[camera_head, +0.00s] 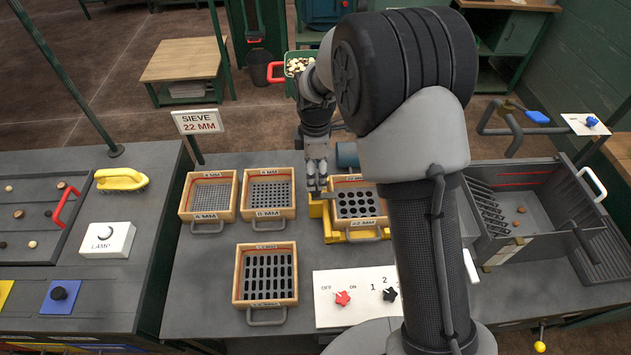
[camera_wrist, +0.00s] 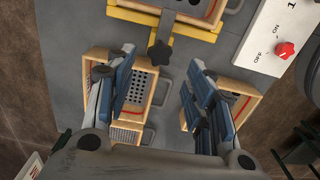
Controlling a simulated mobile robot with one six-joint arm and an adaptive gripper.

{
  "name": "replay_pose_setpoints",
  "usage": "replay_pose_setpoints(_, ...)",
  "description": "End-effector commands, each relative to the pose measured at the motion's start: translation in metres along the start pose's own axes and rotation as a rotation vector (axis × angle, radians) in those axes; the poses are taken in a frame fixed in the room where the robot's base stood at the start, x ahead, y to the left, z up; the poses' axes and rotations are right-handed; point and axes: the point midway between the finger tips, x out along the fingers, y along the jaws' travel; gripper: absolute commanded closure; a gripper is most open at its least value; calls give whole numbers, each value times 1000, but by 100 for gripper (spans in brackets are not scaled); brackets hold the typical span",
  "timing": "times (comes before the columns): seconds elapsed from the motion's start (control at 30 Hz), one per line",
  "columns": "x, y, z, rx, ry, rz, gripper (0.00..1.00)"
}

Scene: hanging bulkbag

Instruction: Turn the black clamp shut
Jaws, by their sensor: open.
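The black clamp (camera_wrist: 160,52) is a dark lobed knob on the edge of the yellow frame (camera_wrist: 187,35) that holds a wooden sieve. In the head view the yellow frame (camera_head: 331,228) holds the 22 MM sieve (camera_head: 357,205); my gripper covers the clamp's side there. My gripper (camera_head: 317,186) is above the frame's left edge. In the wrist view my gripper (camera_wrist: 160,64) is open and empty. The clamp shows between and slightly beyond its blue-padded fingertips; I cannot tell the height gap.
Three more sieves stand close by: 4 MM (camera_head: 208,216), 6 MM (camera_head: 268,214) and a slotted one (camera_head: 266,299). A white switch panel (camera_head: 330,316) with red and black knobs lies in front. A metal bin (camera_head: 520,235) stands at the right.

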Motion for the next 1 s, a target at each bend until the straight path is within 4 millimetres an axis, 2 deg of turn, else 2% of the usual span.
replay_pose_setpoints(0.1,-26,1,0,0,1,5,51)
replay_pose_setpoints(0.3,-52,0,0,0,0,1,51)
replay_pose_setpoints(1.0,-64,-2,2,17,1,6,51)
